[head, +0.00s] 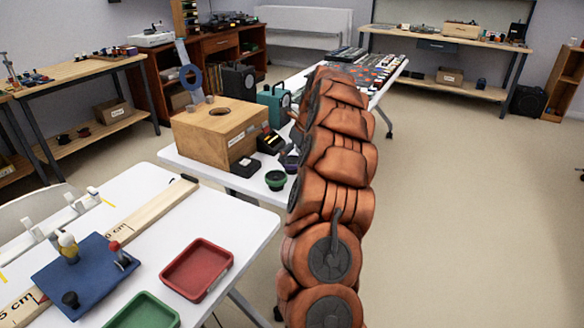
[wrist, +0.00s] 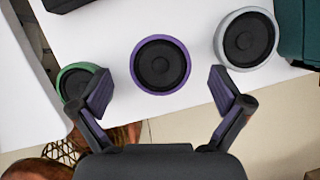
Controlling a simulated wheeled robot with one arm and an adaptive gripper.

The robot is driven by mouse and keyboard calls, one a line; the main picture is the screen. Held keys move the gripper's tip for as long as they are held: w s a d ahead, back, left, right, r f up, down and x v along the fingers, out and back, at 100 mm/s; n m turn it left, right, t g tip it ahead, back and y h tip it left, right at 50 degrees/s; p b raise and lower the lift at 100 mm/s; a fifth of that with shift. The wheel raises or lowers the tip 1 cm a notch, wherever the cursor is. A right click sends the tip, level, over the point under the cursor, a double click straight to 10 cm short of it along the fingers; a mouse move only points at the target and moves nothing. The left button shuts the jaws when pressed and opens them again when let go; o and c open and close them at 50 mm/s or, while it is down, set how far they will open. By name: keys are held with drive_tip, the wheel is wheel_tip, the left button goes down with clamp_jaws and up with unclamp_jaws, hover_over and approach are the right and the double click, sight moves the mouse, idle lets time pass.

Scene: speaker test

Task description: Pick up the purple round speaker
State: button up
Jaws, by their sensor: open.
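The purple round speaker (wrist: 161,65) is a short round piece with a purple rim and a dark cone, facing up on the white table. It lies beyond and between the fingertips of my gripper (wrist: 162,90) in the wrist view. My gripper is open and empty, and no finger visibly touches the speaker. In the head view the purple speaker (head: 289,162) shows beside my arm, which partly covers it. My gripper cannot be made out in the head view.
A green round speaker (wrist: 78,83) sits close by the left finger. A grey one (wrist: 247,38) sits right of the purple one, beside a teal object (wrist: 300,30). A wooden box (head: 215,133) and small dark devices stand nearby. The white table's edge (wrist: 270,80) is close.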

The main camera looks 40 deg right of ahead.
sight(291, 160)
drive_tip(key=x, duration=0.3)
drive_tip(key=shift+w+f, duration=0.1)
drive_tip(key=shift+f, duration=0.15)
drive_tip(key=c, duration=1.6)
